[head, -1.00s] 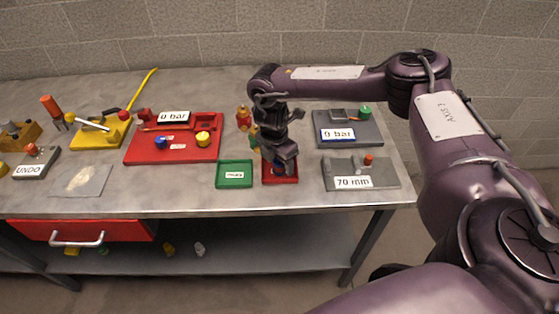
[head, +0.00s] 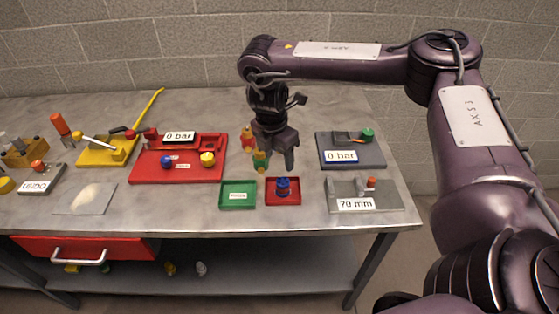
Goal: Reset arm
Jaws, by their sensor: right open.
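My right arm reaches in from the right, high over the table. My right gripper (head: 276,162) points down, open and empty. It hangs above and behind the small red tray (head: 270,202), with a gap to it in the picture. A dark blue part with a reddish base (head: 283,188) stands upright in that tray, clear of the fingers. A green and orange part (head: 260,161) shows beside the left finger; I cannot tell whether they touch. My left gripper is not in view.
A green tray (head: 238,203) is left of the red one. A red fixture marked 0 bar (head: 148,166), a grey 0 bar fixture (head: 360,160) and a grey 70 mm fixture (head: 392,195) stand around. The grey table (head: 330,219) has a free front strip; a red drawer (head: 125,250) is below.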

